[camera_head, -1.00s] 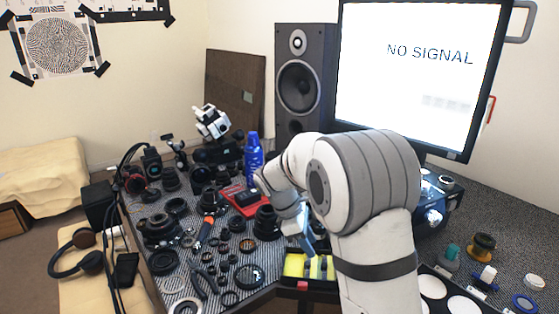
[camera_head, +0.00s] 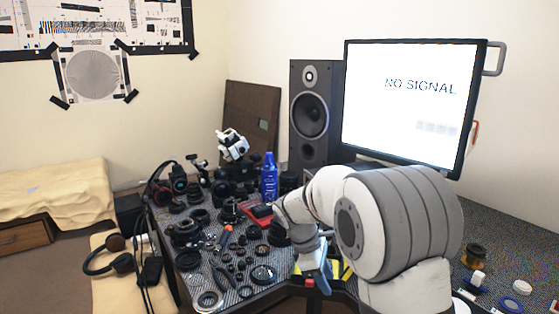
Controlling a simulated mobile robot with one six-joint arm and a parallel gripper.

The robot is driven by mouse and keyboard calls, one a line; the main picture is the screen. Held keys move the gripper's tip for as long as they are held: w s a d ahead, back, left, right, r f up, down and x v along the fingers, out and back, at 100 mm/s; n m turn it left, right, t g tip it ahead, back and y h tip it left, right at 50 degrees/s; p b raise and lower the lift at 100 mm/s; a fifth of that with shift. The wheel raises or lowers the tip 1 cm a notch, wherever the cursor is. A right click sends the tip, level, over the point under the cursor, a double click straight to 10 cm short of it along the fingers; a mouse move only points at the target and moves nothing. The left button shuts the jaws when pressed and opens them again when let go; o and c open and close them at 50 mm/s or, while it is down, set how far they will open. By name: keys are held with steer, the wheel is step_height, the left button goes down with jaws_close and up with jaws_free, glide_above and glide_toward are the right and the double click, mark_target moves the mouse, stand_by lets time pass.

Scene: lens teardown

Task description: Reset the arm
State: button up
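My white and grey arm (camera_head: 400,225) rises from the bottom right and bends over the near part of the workbench. Its forearm points left and down. My gripper (camera_head: 316,284) hangs at the end of the arm over the bench's near edge, above a yellow-lined tray (camera_head: 340,271). A blue part shows at the wrist. The fingertips are too small and partly hidden, so I cannot tell whether they are open or shut, or whether they hold anything.
The bench holds several dark lens parts and rings (camera_head: 263,274), a red tray (camera_head: 257,217) and a blue bottle (camera_head: 269,177). A speaker (camera_head: 312,110) and a monitor (camera_head: 410,100) stand behind. Small parts lie at right, near a blue ring (camera_head: 511,303). Headphones (camera_head: 110,255) lie at left.

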steer(key=s+d+r+m+t+y+p, duration=0.1)
steer(key=s+r+m+p, duration=0.4)
steer(key=s, duration=0.6)
steer(key=s+d+r+m+t+y+p, duration=0.2)
steer(key=s+r+m+y+p, duration=0.2)
steer(key=s+r+m, duration=0.5)
steer(key=s+r+p, duration=0.1)
steer(key=s, duration=0.2)
steer(key=shift+s+d+r+m+t, duration=0.15)
steer(key=shift+d+r+m+t, duration=0.15)
steer(key=shift+m, duration=0.1)
